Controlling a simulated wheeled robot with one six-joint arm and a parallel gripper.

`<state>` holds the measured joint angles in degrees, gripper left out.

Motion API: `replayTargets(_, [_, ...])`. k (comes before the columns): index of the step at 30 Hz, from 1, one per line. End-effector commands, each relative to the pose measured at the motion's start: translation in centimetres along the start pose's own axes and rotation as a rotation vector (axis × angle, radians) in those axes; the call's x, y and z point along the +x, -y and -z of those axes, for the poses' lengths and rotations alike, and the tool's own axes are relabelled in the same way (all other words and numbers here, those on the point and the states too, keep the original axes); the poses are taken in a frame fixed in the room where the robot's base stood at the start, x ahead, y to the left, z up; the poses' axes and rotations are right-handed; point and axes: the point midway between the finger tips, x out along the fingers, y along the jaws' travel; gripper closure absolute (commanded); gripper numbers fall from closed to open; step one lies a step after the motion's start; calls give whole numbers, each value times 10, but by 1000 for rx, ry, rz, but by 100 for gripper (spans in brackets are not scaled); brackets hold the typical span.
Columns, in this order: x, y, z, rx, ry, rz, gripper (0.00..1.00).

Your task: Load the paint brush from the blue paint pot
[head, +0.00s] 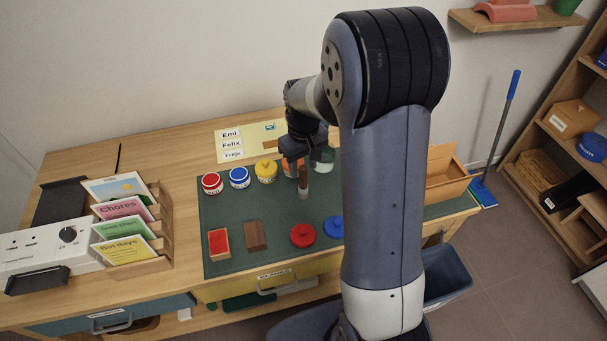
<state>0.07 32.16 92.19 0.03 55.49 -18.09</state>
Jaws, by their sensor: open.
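The blue paint pot (239,178) stands on the green mat (278,212), between a red pot (212,183) and a yellow pot (265,171). My gripper (293,160) is open, low over the back of the mat, to the right of the yellow pot and apart from the blue pot. A slim upright brown piece (303,180), perhaps the brush handle, shows just below and beside the jaws; I cannot tell whether it is between them. An orange item behind it is mostly hidden. No bristles can be made out.
A red lid (303,235) and a blue lid (333,227) lie at the mat's front. A red block (219,243) and a brown block (255,235) lie left of them. A card rack (150,235) is at left. My arm hides the mat's right part.

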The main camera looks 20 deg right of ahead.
Motion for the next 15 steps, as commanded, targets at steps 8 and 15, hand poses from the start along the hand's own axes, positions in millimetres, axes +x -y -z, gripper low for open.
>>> replayTargets(8, [-53,0,0,0,-3,-1,57])
replayTargets(15, [-68,0,0,0,0,0,57])
